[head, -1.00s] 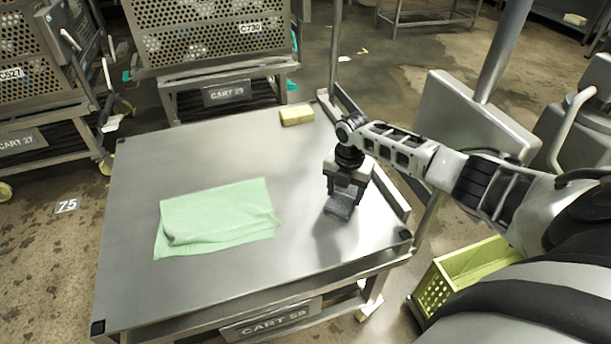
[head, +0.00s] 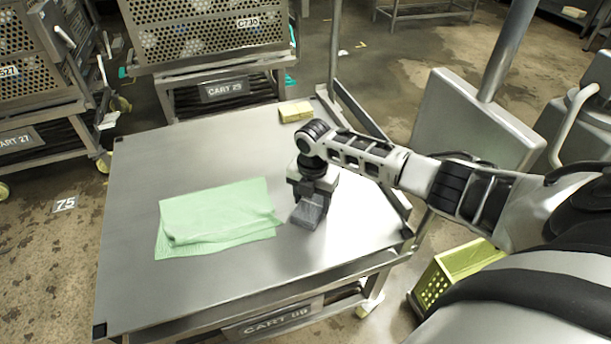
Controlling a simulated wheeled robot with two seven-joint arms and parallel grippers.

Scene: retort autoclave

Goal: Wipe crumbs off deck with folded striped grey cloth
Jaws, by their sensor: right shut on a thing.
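The folded grey cloth (head: 308,213) is a small dark grey pad under my right gripper (head: 312,194), toward the right part of the metal deck (head: 140,270). My right gripper points down and is shut on the cloth, which is at the deck surface; I cannot tell how firmly it presses. Stripes on the cloth are too small to make out. No crumbs can be made out on the deck. My left gripper is not in view.
A light green cloth (head: 215,215) lies flat on the deck just left of the gripper. A yellow block (head: 296,111) sits at the deck's far edge. A raised rail (head: 365,140) runs along the right side. A yellow-green crate (head: 445,275) stands on the floor at right.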

